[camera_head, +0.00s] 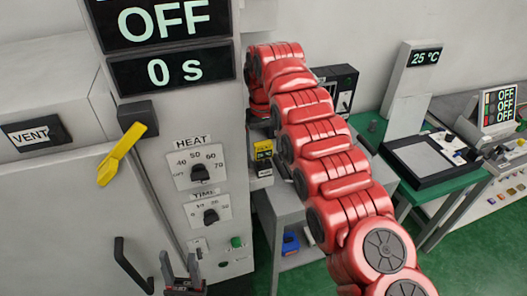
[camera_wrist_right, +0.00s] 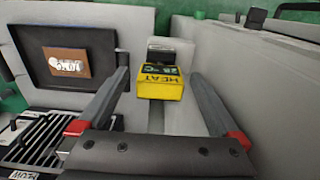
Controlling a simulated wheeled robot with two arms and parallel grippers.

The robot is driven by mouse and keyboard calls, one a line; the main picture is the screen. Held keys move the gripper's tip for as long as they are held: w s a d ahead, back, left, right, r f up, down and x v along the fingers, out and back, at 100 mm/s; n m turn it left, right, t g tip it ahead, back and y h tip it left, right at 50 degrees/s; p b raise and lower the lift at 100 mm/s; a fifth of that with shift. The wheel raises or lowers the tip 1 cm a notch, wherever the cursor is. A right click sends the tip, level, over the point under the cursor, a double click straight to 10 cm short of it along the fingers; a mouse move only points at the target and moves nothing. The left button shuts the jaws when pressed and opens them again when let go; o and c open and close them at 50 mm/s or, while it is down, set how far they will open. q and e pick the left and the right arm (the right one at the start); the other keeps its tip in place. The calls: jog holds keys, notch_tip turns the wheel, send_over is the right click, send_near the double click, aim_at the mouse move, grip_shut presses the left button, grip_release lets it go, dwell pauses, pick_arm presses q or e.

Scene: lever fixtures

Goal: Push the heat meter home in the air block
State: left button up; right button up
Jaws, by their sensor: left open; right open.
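The heat meter (camera_wrist_right: 160,87) is a small yellow block with a dark display and the word HEAT, seen in the right wrist view. It also shows in the head view (camera_head: 263,150), just left of my red right arm. My right gripper (camera_wrist_right: 158,76) is open, its fingers on either side of the meter with gaps at both sides. A grey and dark piece (camera_wrist_right: 168,50) is directly beyond the meter; I cannot tell whether it is the air block or how deep the meter sits. My left gripper (camera_head: 180,264) is open and empty at the bottom of the head view.
The oven cabinet with a yellow lever (camera_head: 121,153) and HEAT dial (camera_head: 200,172) stands at left. In the wrist view a pale wall (camera_wrist_right: 245,75) runs close on the right, and a dark framed panel (camera_wrist_right: 70,60) is at left. A green bench (camera_head: 440,183) is at right.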

notch_tip(320, 180, up, 15)
jog(key=p, duration=1.4)
jog(key=shift+s+f, duration=0.1)
